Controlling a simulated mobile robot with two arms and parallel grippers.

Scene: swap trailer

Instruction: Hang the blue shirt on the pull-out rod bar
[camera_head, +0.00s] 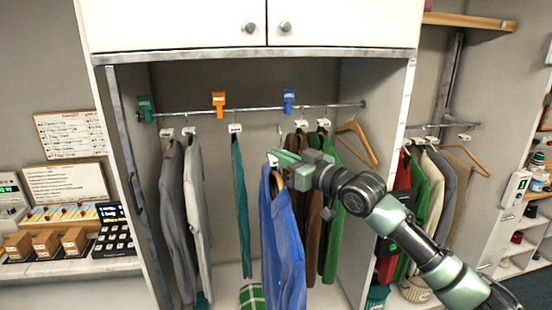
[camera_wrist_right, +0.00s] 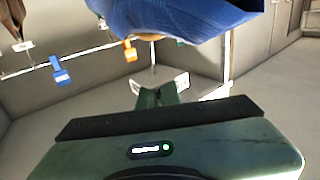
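The blue shirt (camera_head: 283,245) hangs upright in front of the open wardrobe. My right gripper (camera_head: 280,157) is shut at the top of its hanger, and the shirt hangs below the fingers. In the right wrist view the blue shirt (camera_wrist_right: 180,15) fills the top, and the fingers (camera_wrist_right: 158,97) are close together by a white tag (camera_wrist_right: 160,84). The hanger hook is mostly hidden. A metal rod (camera_head: 260,109) spans the wardrobe behind the shirt. A shorter rod (camera_head: 425,126) with clothes is at the right. I cannot tell which one is the pull-out rod. My left gripper is not in view.
Green (camera_head: 146,108), orange (camera_head: 219,103) and blue (camera_head: 289,100) markers sit on the wardrobe rod. Grey garments (camera_head: 175,215), a teal one (camera_head: 240,190), brown (camera_head: 309,200) and green (camera_head: 330,220) ones hang there. An empty wooden hanger (camera_head: 358,140) hangs at the rod's right.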

